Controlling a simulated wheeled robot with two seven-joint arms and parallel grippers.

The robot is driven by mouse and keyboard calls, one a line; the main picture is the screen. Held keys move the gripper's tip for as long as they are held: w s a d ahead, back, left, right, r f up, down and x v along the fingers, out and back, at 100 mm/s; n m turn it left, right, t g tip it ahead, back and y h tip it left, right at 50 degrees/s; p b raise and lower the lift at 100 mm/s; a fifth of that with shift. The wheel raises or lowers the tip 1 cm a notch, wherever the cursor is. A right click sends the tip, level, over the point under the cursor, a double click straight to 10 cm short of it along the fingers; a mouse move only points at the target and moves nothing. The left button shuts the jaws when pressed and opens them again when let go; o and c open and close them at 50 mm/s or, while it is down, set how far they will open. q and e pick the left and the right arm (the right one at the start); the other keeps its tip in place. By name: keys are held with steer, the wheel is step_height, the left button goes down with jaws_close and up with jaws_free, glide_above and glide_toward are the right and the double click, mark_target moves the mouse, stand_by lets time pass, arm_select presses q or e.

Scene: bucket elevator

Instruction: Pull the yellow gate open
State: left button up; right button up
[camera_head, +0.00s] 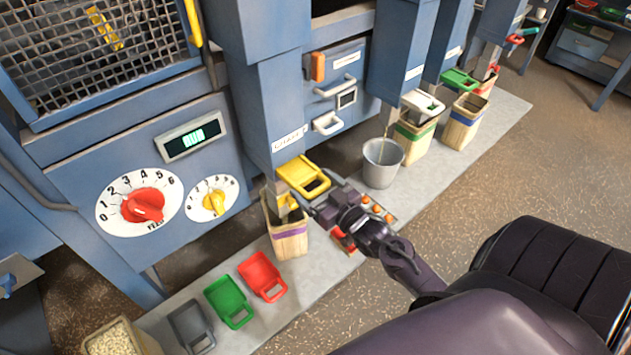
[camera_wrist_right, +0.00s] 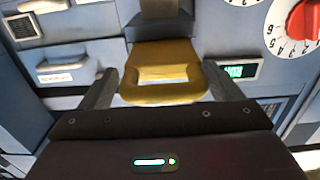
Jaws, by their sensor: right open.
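The yellow gate (camera_head: 303,174) sits at the foot of a blue chute in the head view, above a wooden bin with a purple band (camera_head: 290,242). My right gripper (camera_head: 309,203) is just below and to the right of the gate, its fingers partly hidden. In the right wrist view the yellow gate (camera_wrist_right: 165,55) lies between the two open fingers of my right gripper (camera_wrist_right: 160,75), with a gap visible on each side. I cannot tell whether either finger touches it. My left gripper is not in view.
Red (camera_head: 262,276), green (camera_head: 231,301) and grey (camera_head: 191,326) trays lie on the pale floor slab. A metal bucket (camera_head: 382,162) stands to the right of the gate. Control dials (camera_head: 140,202) are on the left panel. Brown floor is clear in front.

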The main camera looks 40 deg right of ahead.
steer(key=s+b, duration=0.1)
steer(key=s, duration=0.6)
steer(key=shift+s+d, duration=0.35)
